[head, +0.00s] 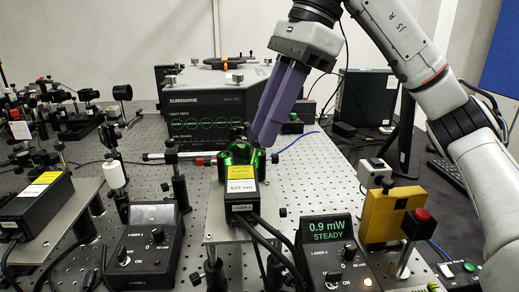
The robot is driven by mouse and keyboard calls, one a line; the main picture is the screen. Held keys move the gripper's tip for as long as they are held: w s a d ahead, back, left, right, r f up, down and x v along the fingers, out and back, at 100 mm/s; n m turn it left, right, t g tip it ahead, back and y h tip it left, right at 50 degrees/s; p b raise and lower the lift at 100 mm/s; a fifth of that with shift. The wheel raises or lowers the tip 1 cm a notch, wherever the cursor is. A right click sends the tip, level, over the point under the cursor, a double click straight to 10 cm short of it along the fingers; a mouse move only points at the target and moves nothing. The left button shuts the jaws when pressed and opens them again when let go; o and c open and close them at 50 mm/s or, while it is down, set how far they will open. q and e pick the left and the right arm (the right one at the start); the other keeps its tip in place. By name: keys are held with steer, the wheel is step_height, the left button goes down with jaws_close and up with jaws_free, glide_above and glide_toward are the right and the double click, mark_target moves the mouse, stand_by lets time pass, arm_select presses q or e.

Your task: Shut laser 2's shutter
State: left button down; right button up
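A black laser head (241,196) with yellow and white labels stands on a plate at the centre of the bench. Its far end glows green, and a dark upright part (238,133) stands there. The small print on its near face is too fine to read surely. My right gripper (262,138) reaches down from above, its purple fingertips at the right of that dark part, over the green glow. I cannot tell whether they touch. The fingers overlap in this view, so any gap between them is hidden. My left gripper is out of view. The shutter's position is unclear.
A control box (143,254) stands at front left. Another box (329,252) at front right reads 0.9 mW STEADY. A yellow block (385,218) and a red-topped post (416,222) stand further right. A large dark instrument (205,112) is behind. Cables and optics posts crowd the left.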

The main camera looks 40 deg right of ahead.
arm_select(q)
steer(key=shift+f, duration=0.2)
arm_select(e)
steer(key=shift+x, duration=1.4)
jaws_close()
steer(key=a+r+g+h+p, duration=0.1)
steer(key=p, duration=0.3)
steer(key=shift+w+p, duration=0.15)
steer(key=shift+p, duration=0.15)
steer(key=shift+w+f+h+p, duration=0.1)
steer(key=shift+f+h+p, duration=0.15)
steer(key=shift+h+p, duration=0.3)
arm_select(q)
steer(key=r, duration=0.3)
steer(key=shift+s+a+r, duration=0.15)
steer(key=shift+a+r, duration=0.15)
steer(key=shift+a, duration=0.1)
arm_select(e)
steer(key=shift+f, duration=0.15)
jaws_free()
